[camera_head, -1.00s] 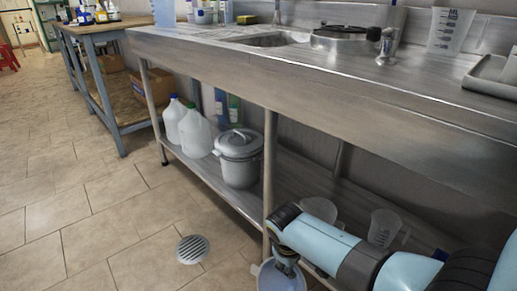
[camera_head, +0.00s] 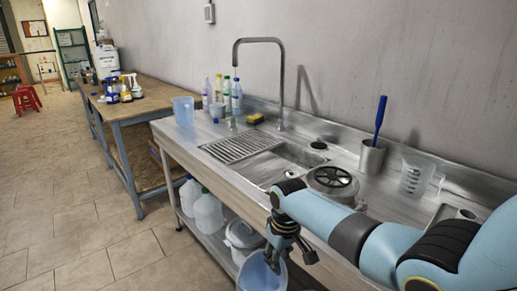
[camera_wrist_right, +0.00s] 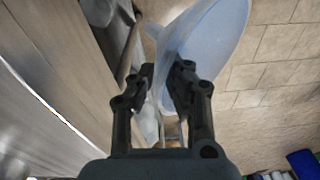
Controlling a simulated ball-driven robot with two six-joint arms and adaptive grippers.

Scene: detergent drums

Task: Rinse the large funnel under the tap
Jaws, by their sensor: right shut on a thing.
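The large funnel (camera_head: 258,274) is pale blue and translucent. My right gripper (camera_head: 283,255) is shut on it and holds it in front of the counter's front edge. The right wrist view shows the funnel's wide cone (camera_wrist_right: 215,35) tilted, with its wall between the fingertips (camera_wrist_right: 167,78). The tall curved tap (camera_head: 281,85) stands at the back of the steel counter, above the sink basin (camera_head: 265,170). The basin is behind and above the gripper in the head view. No water shows at the spout. My left gripper is not in view.
Bottles (camera_head: 226,93) and a blue jug (camera_head: 183,110) stand to the left. White jugs (camera_head: 208,213) and a pot (camera_head: 243,236) are below.

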